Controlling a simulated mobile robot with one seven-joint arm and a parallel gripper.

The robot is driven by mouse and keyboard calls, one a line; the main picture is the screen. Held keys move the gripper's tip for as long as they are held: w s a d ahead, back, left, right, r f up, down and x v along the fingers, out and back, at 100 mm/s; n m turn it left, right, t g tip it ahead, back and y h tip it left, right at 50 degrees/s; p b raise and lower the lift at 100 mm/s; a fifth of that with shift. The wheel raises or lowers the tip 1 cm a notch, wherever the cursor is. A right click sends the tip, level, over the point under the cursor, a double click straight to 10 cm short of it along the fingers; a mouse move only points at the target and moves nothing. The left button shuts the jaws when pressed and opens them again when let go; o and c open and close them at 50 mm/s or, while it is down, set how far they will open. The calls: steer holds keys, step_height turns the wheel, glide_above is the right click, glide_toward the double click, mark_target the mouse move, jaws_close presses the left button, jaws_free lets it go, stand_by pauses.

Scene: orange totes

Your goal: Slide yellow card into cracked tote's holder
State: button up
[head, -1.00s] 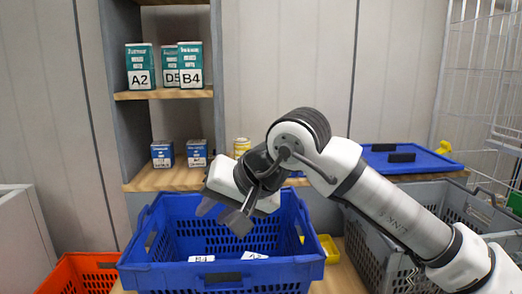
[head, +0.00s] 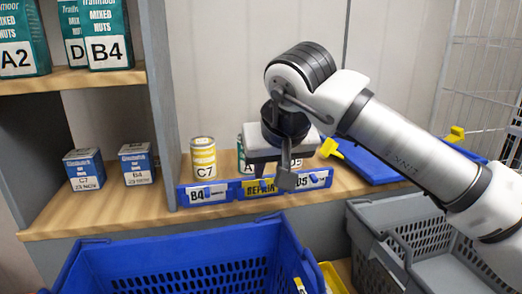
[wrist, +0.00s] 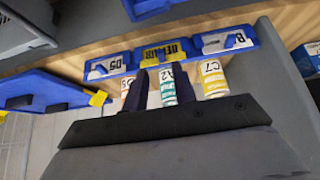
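The yellow card (head: 262,188), reading REPAIR, sits in the middle slot of a blue rail (head: 226,192) on the shelf's front edge, between the white B4 card (head: 207,194) and D5 card (head: 304,181). It also shows in the wrist view (wrist: 165,52), upside down. My gripper (head: 269,178) hangs at the rail, fingers apart and empty, partly covering the yellow card in the head view. Both fingers show in the wrist view (wrist: 161,72), pointing toward the card; contact cannot be told. No crack or tote holder is clearly visible; no orange tote shows now.
Small cans, including the yellow C7 can (head: 203,158), stand just behind the rail. A blue lid (head: 370,168) lies to the right. A blue tote (head: 90,262) stands below the shelf, a grey tote (head: 385,262) at right. Boxes stand on the left shelves.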

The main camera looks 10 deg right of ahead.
mark_target(263, 184)
steer(key=shift+b+x, duration=2.15)
steer(key=shift+x, duration=1.4)
steer(key=shift+w+r, duration=0.15)
steer(key=shift+c, duration=0.2)
steer(key=c, duration=0.5)
steer(key=shift+c, duration=0.2)
steer(key=shift+r, duration=0.1)
